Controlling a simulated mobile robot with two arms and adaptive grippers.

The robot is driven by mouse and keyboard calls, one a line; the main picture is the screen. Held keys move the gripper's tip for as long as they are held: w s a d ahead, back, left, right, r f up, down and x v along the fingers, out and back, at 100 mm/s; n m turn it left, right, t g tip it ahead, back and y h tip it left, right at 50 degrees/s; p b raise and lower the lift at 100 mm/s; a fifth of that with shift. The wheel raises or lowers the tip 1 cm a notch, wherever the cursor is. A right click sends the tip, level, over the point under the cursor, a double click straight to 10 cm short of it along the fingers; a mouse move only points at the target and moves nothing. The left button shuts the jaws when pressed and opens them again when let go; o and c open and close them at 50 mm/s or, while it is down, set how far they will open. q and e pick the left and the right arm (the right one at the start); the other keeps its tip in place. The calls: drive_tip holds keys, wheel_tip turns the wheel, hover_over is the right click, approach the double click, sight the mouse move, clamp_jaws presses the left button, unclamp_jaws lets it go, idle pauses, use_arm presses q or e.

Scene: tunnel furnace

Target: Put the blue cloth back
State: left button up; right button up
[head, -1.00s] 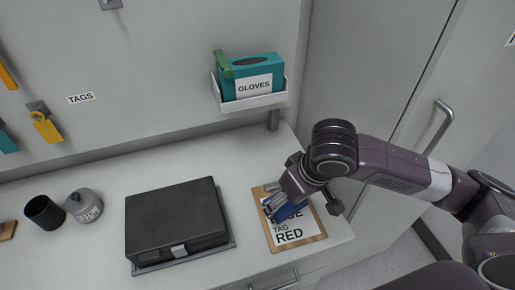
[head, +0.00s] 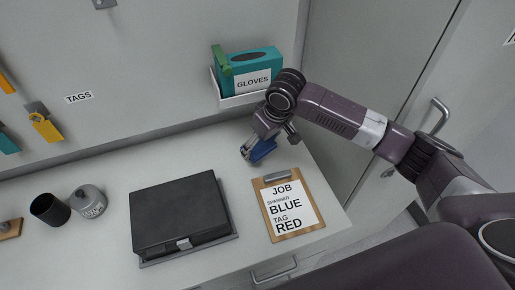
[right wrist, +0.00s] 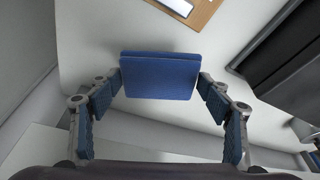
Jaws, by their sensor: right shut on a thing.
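My right gripper (head: 257,148) is shut on the folded blue cloth (head: 264,151), behind the clipboard and below the glove shelf in the head view. In the right wrist view the cloth (right wrist: 160,75) is a flat blue block between the two fingertips (right wrist: 160,84). The white counter shows behind it. I cannot tell how high the cloth is above the counter. My left gripper is not in view.
A clipboard (head: 311,227) reads JOB, SPANNER BLUE, TAG RED. A black case (head: 180,205) lies left of it. A white wall shelf (head: 240,100) holds a teal GLOVES box (head: 262,60) and a green item (head: 221,60). A grey tin (head: 90,201) and black cup (head: 49,209) stand left.

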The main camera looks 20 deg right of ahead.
sight(260, 143)
drive_tip(key=shift+w+r, duration=0.15)
drive_tip(key=shift+w, duration=0.8)
wheel_tip(260, 143, down, 4)
drive_tip(key=shift+r+p, duration=0.1)
drive_tip(key=shift+p, duration=0.65)
wheel_tip(260, 143, down, 3)
drive_tip(key=shift+r+p, duration=0.1)
drive_tip(key=shift+p, duration=0.4)
drive_tip(key=shift+w, duration=0.25)
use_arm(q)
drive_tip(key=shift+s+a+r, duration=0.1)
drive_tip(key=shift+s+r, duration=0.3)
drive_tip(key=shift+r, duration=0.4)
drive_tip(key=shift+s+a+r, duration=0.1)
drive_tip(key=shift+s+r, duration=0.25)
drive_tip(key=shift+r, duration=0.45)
use_arm(e)
drive_tip(key=shift+f, duration=0.4)
drive_tip(key=shift+f, duration=0.15)
drive_tip(key=o, duration=1)
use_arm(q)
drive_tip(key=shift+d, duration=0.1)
